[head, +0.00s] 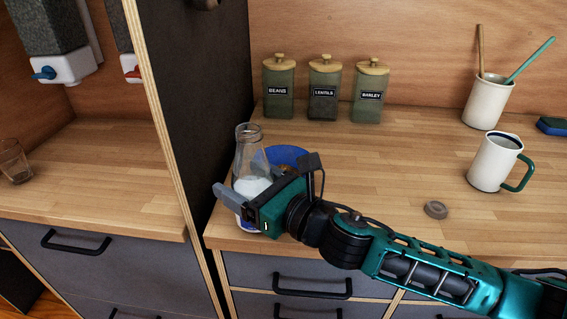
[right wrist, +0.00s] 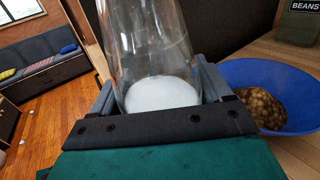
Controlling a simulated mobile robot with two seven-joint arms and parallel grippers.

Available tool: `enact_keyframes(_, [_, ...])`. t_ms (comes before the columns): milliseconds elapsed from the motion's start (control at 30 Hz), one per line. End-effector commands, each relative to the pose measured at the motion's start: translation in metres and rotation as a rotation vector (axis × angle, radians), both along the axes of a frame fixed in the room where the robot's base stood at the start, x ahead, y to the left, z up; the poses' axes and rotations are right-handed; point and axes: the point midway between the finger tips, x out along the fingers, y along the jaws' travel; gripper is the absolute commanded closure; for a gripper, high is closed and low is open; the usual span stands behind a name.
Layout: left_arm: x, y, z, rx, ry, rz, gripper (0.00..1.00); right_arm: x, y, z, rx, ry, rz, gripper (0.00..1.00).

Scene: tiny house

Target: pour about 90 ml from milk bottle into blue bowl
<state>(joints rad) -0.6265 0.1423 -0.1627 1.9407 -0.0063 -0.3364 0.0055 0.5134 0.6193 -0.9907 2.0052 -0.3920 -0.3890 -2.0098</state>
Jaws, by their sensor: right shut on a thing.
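The milk bottle (head: 249,150) is clear glass with white milk in its lower part, and it stands near upright at the counter's left front edge. My right gripper (head: 236,205) is shut on the bottle's lower body. The bottle also shows between the fingers in the right wrist view (right wrist: 150,50). The blue bowl (head: 288,156) sits just behind and right of the bottle, partly hidden by it and by my gripper. In the right wrist view the bowl (right wrist: 270,76) holds a heap of small brown pieces. My left gripper is not in view.
Canisters labelled beans (head: 278,90), lentils (head: 323,90) and barley (head: 368,92) stand at the back. A white mug (head: 494,163) and a utensil crock (head: 487,102) are at the right. A small grey disc (head: 435,209) lies on the counter (head: 400,150). A dark panel (head: 205,100) rises close left.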

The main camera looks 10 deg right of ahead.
Motion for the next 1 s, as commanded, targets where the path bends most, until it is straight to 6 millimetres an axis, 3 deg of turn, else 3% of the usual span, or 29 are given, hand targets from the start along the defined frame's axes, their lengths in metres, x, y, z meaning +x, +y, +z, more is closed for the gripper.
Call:
enact_keyframes(467, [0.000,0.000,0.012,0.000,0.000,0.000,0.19,-0.001,0.000,0.014,0.041,0.046,0.000,0.83])
enact_keyframes(700, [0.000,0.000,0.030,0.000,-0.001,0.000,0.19,-0.002,0.001,0.026,0.114,0.155,0.000,0.83])
enact_keyframes(1000, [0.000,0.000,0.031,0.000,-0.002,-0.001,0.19,-0.002,0.001,0.022,0.224,0.313,0.000,0.83])
